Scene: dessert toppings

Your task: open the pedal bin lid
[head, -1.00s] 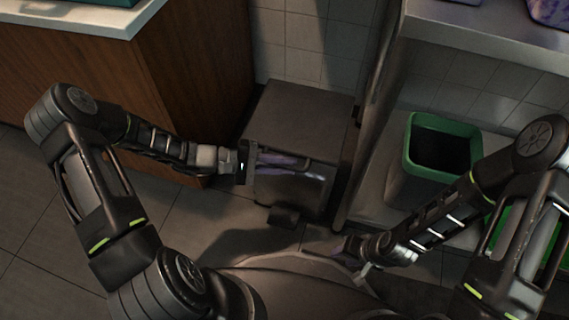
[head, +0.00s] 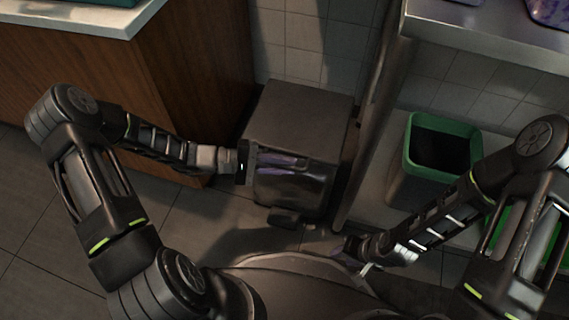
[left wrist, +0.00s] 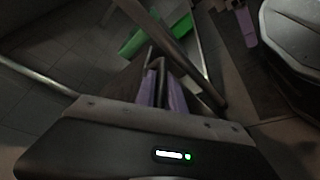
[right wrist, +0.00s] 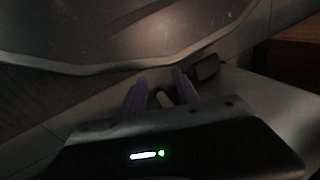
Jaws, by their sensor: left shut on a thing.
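The pedal bin is a dark grey metal box with a flat closed lid (head: 300,115). Its black pedal (head: 285,218) sticks out low at the front; a dark block that looks like this pedal (right wrist: 206,68) shows in the right wrist view. My left gripper (head: 282,160) lies across the bin's upper front, just under the lid edge. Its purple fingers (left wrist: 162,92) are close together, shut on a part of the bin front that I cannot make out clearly. My right gripper (head: 343,247) is low, right of the pedal; its fingers (right wrist: 160,92) are apart, with a small pale thing beyond them.
A wooden cabinet (head: 200,75) stands left of the bin. A metal shelf post (head: 365,130) rises close on the bin's right. A green-rimmed bin (head: 410,140) stands under the shelf (head: 490,40). Tiled floor (head: 170,225) is clear at the front left.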

